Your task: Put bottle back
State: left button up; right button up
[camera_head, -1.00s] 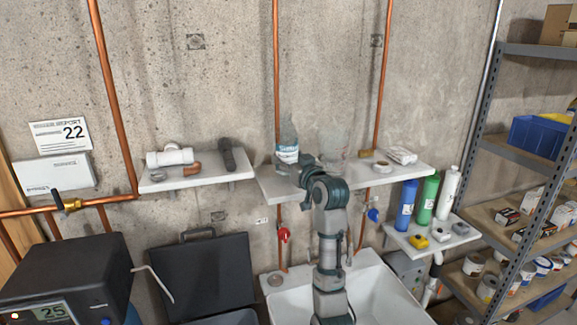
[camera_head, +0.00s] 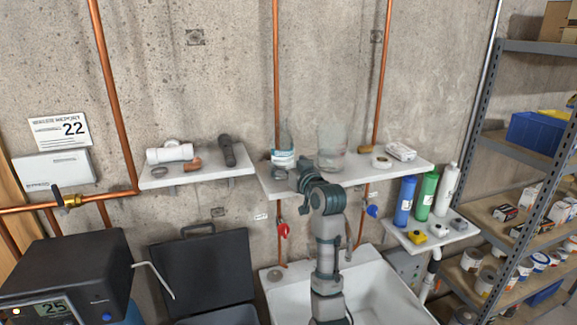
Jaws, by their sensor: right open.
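A clear bottle with a blue and white label (camera_head: 283,156) stands upright on the middle white shelf (camera_head: 345,178), against the wall. A clear glass vessel (camera_head: 332,150) stands on the same shelf to its right. My right arm rises from below, in front of the shelf. My right gripper (camera_head: 304,168) is open, at shelf height just right of the bottle's base; the arm hides part of the fingers. I cannot tell whether it touches the bottle. My left gripper is not in view.
The shelf also holds a tape roll (camera_head: 381,160) and a white packet (camera_head: 401,151). A left shelf (camera_head: 215,173) bears pipe fittings. Coloured cylinders (camera_head: 427,195) stand on a lower right shelf. A white sink (camera_head: 380,290) lies below. Copper pipes run up the wall.

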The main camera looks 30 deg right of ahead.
jog(key=shift+s+a+r, duration=0.1)
jog(key=shift+r, duration=0.1)
jog(key=s+a+b, duration=0.1)
jog(key=s+b, duration=0.1)
jog(key=s, duration=0.9)
jog(key=shift+s, duration=0.4)
jog(key=shift+a, duration=0.15)
